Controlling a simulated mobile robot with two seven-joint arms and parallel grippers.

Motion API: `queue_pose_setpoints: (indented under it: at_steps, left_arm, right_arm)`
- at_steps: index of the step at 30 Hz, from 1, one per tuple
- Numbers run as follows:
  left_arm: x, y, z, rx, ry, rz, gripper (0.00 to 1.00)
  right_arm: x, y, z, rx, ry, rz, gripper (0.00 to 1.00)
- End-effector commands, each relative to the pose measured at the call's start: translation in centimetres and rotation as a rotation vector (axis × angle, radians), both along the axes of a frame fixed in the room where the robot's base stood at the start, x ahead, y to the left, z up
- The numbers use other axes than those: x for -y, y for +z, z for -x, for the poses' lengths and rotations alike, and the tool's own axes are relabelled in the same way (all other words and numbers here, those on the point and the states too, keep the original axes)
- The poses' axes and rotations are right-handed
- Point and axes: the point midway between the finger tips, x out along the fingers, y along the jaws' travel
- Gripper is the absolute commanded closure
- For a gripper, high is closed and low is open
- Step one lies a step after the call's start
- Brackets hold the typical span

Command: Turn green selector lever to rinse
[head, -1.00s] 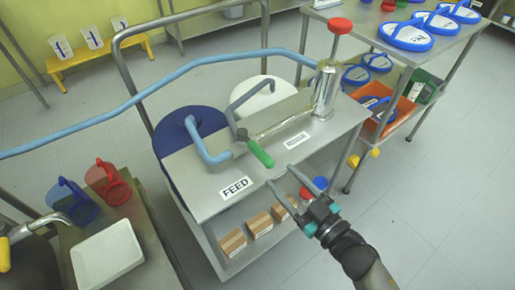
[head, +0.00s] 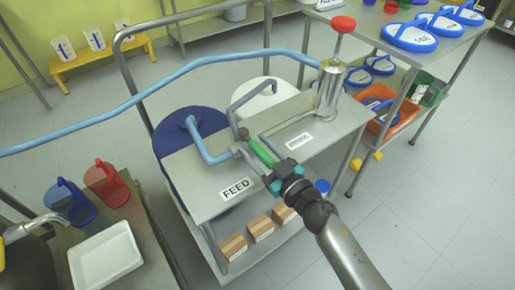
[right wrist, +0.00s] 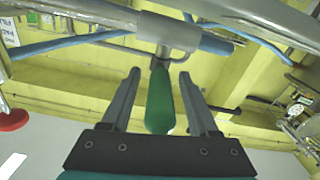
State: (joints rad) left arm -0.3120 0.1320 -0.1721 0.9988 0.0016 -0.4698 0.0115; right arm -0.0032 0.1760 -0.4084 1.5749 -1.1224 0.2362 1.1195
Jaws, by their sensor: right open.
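The green selector lever (head: 262,152) sits on the metal cart top, pointing toward the front right from its pivot beside the blue pipe. Its green grip (right wrist: 160,100) also shows in the right wrist view. My right gripper (head: 256,147) is open, with one finger on each side of the green grip; a gap shows on both sides in the right wrist view (right wrist: 159,77). A FEED label (head: 236,188) lies left of the lever. A second label (head: 299,141), too blurred to read surely, lies to its right.
A metal cylinder with a red knob (head: 343,24) stands at the cart's right end. Blue pipes (head: 208,150) rise behind the lever. Cardboard boxes (head: 233,246) sit on the shelf below. A white tray (head: 105,255) and red and blue jugs stand at left.

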Motion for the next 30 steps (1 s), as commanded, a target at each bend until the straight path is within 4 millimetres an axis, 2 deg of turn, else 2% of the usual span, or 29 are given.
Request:
queue_pose_setpoints:
  at_steps: [3, 19, 30]
  left_arm:
    - [0.02, 0.01, 0.02, 0.0, 0.0, 0.0, 0.65]
    - [0.02, 0.0, -0.02, 0.001, -0.001, 0.0, 0.65]
    - [0.03, 0.0, -0.01, 0.002, -0.001, 0.0, 0.65]
  right_arm:
    - [0.0, 0.01, 0.01, 0.0, 0.0, 0.0, 0.42]
    - [0.04, -0.01, 0.05, 0.0, 0.0, 0.0, 1.0]
    - [0.04, -0.03, 0.05, 0.0, 0.0, 0.0, 1.0]
